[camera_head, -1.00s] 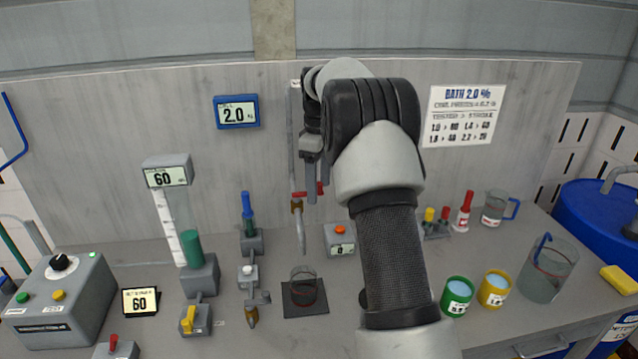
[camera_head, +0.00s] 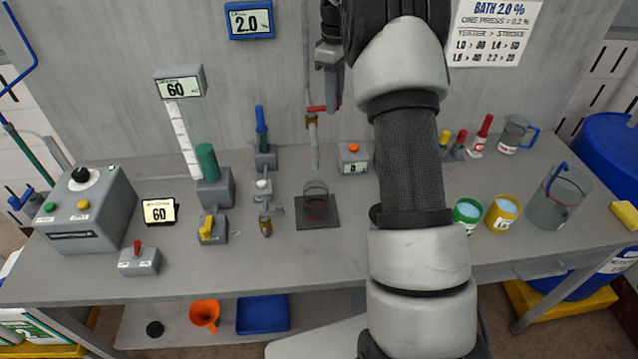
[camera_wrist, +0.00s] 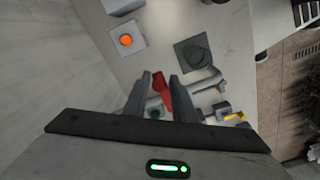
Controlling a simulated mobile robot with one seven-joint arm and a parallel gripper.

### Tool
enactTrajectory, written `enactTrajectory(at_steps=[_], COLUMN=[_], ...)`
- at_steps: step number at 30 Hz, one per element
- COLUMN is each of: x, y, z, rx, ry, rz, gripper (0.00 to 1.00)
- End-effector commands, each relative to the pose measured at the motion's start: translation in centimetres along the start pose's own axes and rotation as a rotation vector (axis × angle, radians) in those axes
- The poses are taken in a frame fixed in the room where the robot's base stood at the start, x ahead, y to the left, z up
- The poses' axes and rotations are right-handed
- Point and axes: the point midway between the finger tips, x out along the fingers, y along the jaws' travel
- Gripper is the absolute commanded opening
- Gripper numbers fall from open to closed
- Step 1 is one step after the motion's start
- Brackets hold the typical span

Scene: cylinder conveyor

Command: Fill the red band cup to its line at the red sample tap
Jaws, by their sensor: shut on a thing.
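The red band cup (camera_head: 316,203) is a clear beaker with a red ring, standing upright on a dark square pad. In the wrist view the cup (camera_wrist: 193,53) shows from above on its pad; I cannot make out a liquid level. The red sample tap (camera_head: 312,122) is a brass body with a red handle on a pipe at the back wall, its spout hanging above and behind the cup. My gripper (camera_head: 331,98) is at the tap. In the wrist view my gripper (camera_wrist: 162,92) is shut on the red tap handle (camera_wrist: 162,90). No stream is visible.
A small box with an orange button (camera_head: 353,148) stands right of the cup. A blue-topped column (camera_head: 262,135) and clamp valve (camera_head: 265,205) stand left. Green (camera_head: 466,213) and yellow (camera_head: 502,212) cups and a large beaker (camera_head: 558,200) are at the right.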

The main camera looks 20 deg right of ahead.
Motion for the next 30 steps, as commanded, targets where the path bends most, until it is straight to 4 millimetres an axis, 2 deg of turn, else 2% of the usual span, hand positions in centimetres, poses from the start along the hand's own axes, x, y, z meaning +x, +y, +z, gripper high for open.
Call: enactTrajectory(at_steps=[5, 25, 30], x=[-0.2, -0.3, -0.3], y=[0.1, -3.2, -3.4], z=[0.1, 0.8, 0.8], rx=[0.028, 0.62, 0.67], ry=[0.004, 0.008, 0.007], rz=[0.011, 0.01, 0.008], gripper=[0.05, 0.05, 0.05])
